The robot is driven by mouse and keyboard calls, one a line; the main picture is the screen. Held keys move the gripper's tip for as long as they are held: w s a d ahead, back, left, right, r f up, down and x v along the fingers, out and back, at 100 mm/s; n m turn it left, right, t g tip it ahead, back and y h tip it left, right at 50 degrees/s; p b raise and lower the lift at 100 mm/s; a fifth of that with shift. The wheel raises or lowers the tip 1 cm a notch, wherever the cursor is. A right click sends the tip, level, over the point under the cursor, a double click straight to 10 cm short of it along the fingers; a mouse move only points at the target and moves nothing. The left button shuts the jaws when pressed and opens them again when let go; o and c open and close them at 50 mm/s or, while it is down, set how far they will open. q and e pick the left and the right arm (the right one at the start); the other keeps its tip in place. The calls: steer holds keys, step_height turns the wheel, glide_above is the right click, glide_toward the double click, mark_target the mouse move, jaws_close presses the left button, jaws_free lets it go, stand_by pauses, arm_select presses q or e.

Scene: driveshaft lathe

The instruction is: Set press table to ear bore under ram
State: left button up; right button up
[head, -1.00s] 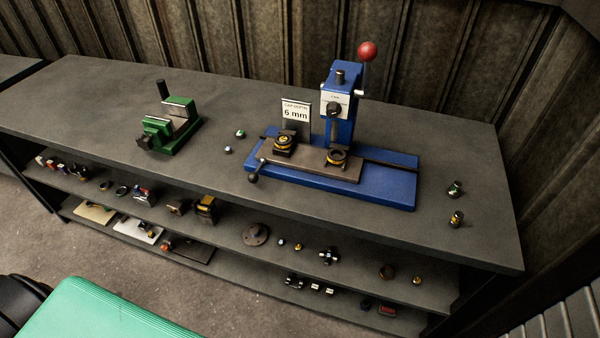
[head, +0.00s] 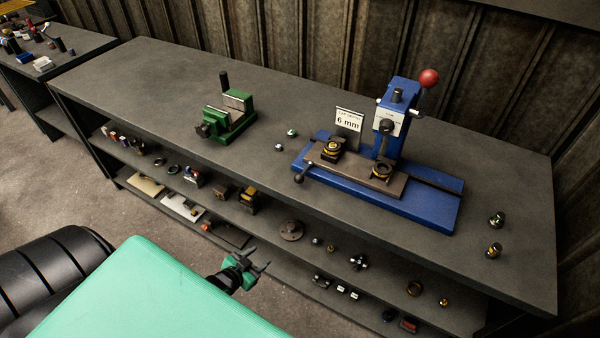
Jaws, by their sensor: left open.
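The blue press (head: 399,117) stands on the right half of the bench, with a red-knobbed lever (head: 428,78) at its upper right. Its sliding table (head: 356,172) is a grey-brown plate on the blue base, with a ball-ended handle (head: 299,178) at its left end. The right one is near the foot of the press column, below the ram (head: 387,128); exact alignment cannot be told. My left gripper (head: 262,262) is open and empty, low in front of the bench. My right gripper is out of view.
A sign (head: 348,122) reading 6 mm stands behind the table. A green vise (head: 230,118) is to the left. Small parts lie on the bench, including two (head: 494,234) at the right end. Lower shelves (head: 268,222) hold several parts.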

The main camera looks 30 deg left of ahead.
mark_target(296, 181)
arm_select(q)
steer(key=w+d+r+m+t+h+p, duration=0.1)
steer(key=w+r+t, duration=0.15)
steer(key=r, duration=0.85)
steer(key=w+d+r+t+h, duration=0.1)
steer(key=w+r+t, duration=0.15)
steer(key=r, duration=0.85)
steer(key=w+p, duration=0.1)
steer(key=w, duration=0.3)
steer(key=w+d+p, duration=0.1)
steer(key=w, duration=0.4)
steer(key=w+d+p, duration=0.1)
steer(key=w, duration=0.4)
steer(key=shift+d+r, duration=0.2)
steer(key=shift+r, duration=0.05)
jaws_close()
